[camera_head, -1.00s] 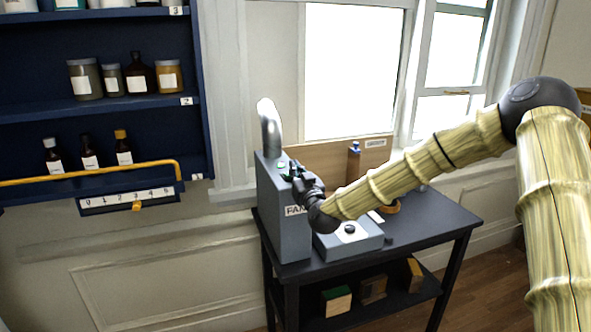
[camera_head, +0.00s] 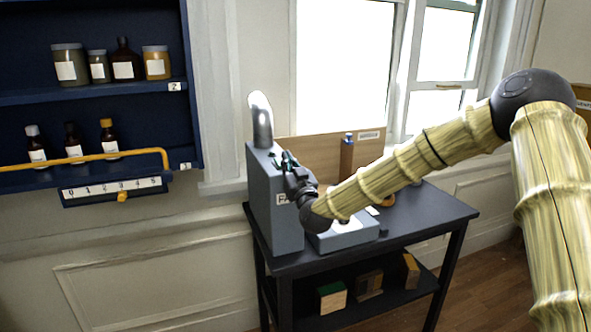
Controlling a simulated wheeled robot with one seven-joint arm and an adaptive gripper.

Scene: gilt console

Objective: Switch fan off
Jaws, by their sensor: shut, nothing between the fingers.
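The fan unit (camera_head: 270,215) is a grey upright box with a curved metal pipe (camera_head: 261,118) on top, standing at the left end of a dark table. A "FAN" label (camera_head: 281,199) on its front is partly covered by my gripper. My gripper (camera_head: 286,160) is shut and empty, at the upper front edge of the box. Its fingertips look close to or touching the box; I cannot tell which. Any switch there is hidden behind the gripper. My arm reaches in from the right.
The dark table (camera_head: 428,215) also holds a low grey device (camera_head: 345,236) beside the fan box and a wooden post (camera_head: 346,158) with a blue top. Blocks lie on its lower shelf (camera_head: 395,297). A blue wall shelf (camera_head: 90,98) with jars and a yellow rail (camera_head: 90,160) is at left.

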